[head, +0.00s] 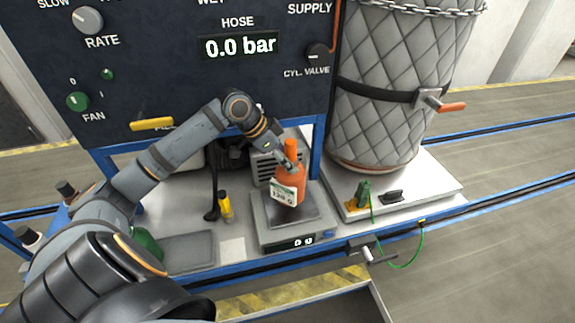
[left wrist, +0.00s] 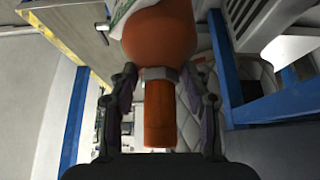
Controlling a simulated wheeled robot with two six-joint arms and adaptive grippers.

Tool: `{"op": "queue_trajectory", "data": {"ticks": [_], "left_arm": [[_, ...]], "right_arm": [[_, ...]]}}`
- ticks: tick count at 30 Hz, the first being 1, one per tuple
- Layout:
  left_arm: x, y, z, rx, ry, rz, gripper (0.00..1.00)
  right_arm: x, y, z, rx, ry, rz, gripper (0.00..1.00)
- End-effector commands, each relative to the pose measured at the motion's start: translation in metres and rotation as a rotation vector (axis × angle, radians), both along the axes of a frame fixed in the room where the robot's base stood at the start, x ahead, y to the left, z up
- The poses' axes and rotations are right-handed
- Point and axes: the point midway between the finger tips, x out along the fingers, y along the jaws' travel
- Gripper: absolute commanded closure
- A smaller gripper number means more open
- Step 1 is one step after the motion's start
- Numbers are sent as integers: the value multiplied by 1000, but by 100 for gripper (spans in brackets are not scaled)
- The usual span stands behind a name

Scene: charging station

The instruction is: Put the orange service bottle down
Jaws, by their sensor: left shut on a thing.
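The orange service bottle (head: 290,184) has a white label reading about 120 g and is upright over the scale (head: 290,232). The scale's display reads 0 g, and I cannot tell from the picture whether the bottle's base touches the plate. My left gripper (head: 288,160) is shut on the bottle's neck. In the left wrist view, the two fingers of the left gripper (left wrist: 160,95) close around the neck of the bottle (left wrist: 160,40), just at a grey collar. My right gripper is not in view.
A quilted cylinder (head: 395,90) stands on a white platform right of the scale. A yellow-and-black torch-like item (head: 225,206) and a grey tray (head: 188,251) lie left of the scale. The panel (head: 180,60) rises behind.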

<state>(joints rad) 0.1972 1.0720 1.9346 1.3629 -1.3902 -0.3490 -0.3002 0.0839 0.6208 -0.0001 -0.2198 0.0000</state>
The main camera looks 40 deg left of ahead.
Motion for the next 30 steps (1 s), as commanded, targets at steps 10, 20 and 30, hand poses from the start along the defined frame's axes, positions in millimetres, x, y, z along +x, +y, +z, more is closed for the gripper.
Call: {"op": "queue_trajectory", "data": {"ticks": [10,20,30], "left_arm": [[5,1,-34,-3,3,0,100],[5,1,-39,-1,1,-1,100],[5,2,-41,0,3,0,29]], "right_arm": [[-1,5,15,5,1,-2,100],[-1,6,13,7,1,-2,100],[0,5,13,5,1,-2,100]]}}
